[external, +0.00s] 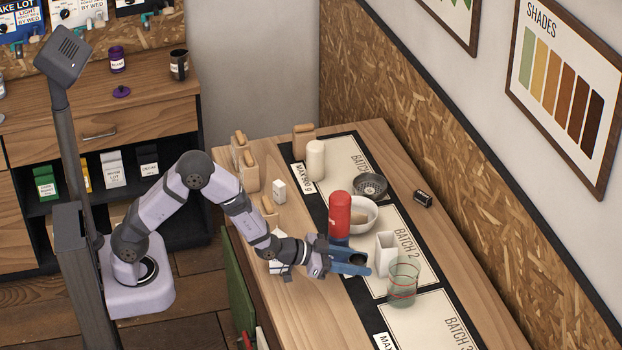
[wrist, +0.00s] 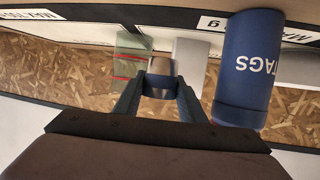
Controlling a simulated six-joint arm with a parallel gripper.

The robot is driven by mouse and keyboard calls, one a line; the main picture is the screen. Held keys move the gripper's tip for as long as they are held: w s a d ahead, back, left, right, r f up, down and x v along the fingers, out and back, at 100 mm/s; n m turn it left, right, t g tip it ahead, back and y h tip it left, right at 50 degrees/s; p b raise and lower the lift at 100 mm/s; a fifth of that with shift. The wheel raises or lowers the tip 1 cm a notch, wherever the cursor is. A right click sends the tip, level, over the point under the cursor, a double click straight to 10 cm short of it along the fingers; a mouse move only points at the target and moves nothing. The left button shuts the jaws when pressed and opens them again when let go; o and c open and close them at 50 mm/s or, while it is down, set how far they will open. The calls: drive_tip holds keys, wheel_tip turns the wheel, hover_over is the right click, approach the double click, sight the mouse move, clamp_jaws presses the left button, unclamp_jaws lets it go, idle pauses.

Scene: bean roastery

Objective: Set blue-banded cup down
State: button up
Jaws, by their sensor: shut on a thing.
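My gripper (external: 352,263) is shut on the small blue-banded cup (external: 357,259), holding it near the middle mat. In the external view only the cup's dark mouth shows between the blue fingers, which hide its sides. In the wrist view the gripper (wrist: 160,90) has one finger on each side of the cup (wrist: 162,66), which shows a tan wall and a dark blue band. I cannot tell whether the cup's base touches the surface.
A white square container (external: 385,254) and a green glass with red lines (external: 403,281) stand close right of the gripper. A blue TAGS cylinder (wrist: 250,65) stands nearby. The front mat (external: 425,322) looks clear.

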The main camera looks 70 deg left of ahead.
sight(356, 287)
drive_tip(key=shift+f+p, duration=0.4)
drive_tip(key=shift+f, duration=2.25)
drive_tip(key=shift+f, duration=0.15)
drive_tip(key=o, duration=1.1)
drive_tip(key=shift+o, duration=0.2)
drive_tip(key=shift+r, duration=0.2)
drive_tip(key=shift+o, duration=0.4)
drive_tip(key=b+v, duration=0.2)
drive_tip(key=v, duration=1)
drive_tip(key=shift+a, duration=0.1)
